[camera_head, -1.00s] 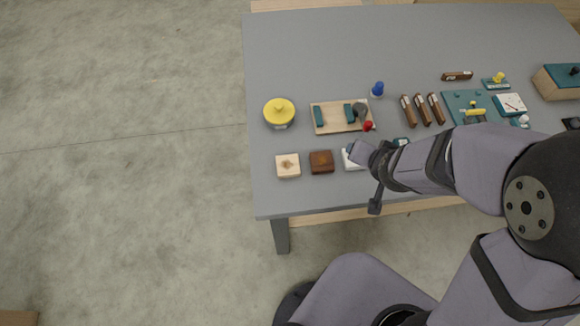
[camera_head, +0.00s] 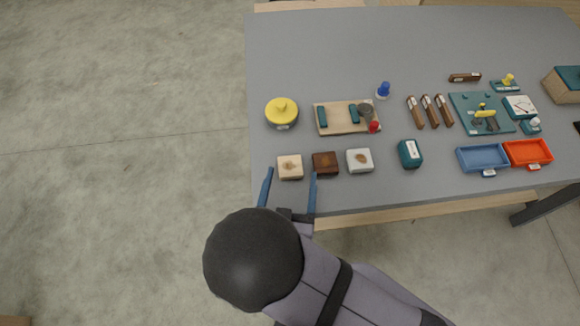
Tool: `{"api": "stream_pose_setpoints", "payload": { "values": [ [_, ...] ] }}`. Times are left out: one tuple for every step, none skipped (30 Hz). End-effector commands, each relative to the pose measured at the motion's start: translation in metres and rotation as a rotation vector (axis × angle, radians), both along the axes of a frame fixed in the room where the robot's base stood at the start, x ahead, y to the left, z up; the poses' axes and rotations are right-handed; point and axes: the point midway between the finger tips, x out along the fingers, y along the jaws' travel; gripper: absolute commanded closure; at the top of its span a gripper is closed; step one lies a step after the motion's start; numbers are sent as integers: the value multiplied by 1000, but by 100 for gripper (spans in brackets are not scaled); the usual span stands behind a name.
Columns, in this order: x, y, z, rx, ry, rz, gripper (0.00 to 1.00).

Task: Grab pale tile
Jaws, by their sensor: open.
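A pale wooden tile (camera_head: 290,167) with a brown mark lies near the table's front edge, leftmost in a row of three. A dark brown tile (camera_head: 325,163) is to its right, then a whitish tile (camera_head: 360,160) with a brown mark. My gripper (camera_head: 290,173) is open and empty, reaching over the table's front edge. Its two blue fingers point toward the row, with one tip left of the pale wooden tile and the other between it and the dark brown tile. I cannot tell the fingertips' height.
A yellow-lidded round pot (camera_head: 282,112) and a wooden tray (camera_head: 332,119) stand behind the tiles. A teal block (camera_head: 410,153), a blue tray (camera_head: 482,158) and an orange tray (camera_head: 528,153) are to the right. The grey table (camera_head: 340,50) is clear at the back.

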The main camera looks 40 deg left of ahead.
Motion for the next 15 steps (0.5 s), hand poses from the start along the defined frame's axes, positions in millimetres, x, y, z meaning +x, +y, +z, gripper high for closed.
{"api": "stream_pose_setpoints", "payload": {
  "values": [
    [-13,-2,-5,4,-13,20,28],
    [-18,-4,-7,10,-20,29,28],
    [-25,-6,-8,18,-27,35,28],
    [-29,-8,-10,23,-31,43,28],
    [-33,-9,-11,29,-36,46,28],
    [-37,-11,-11,35,-40,52,28],
    [-39,-12,-12,39,-41,56,28],
    [-41,-13,-13,42,-43,58,28],
    [-42,-14,-13,44,-45,59,28],
    [-43,-14,-13,46,-46,60,28],
    [-44,-15,-13,48,-47,61,28],
    [-45,-15,-13,50,-47,62,28],
    [-45,-15,-13,51,-47,62,28],
    [-44,-15,-13,51,-47,62,28],
    [-44,-15,-13,51,-47,61,28]
  ]
}}
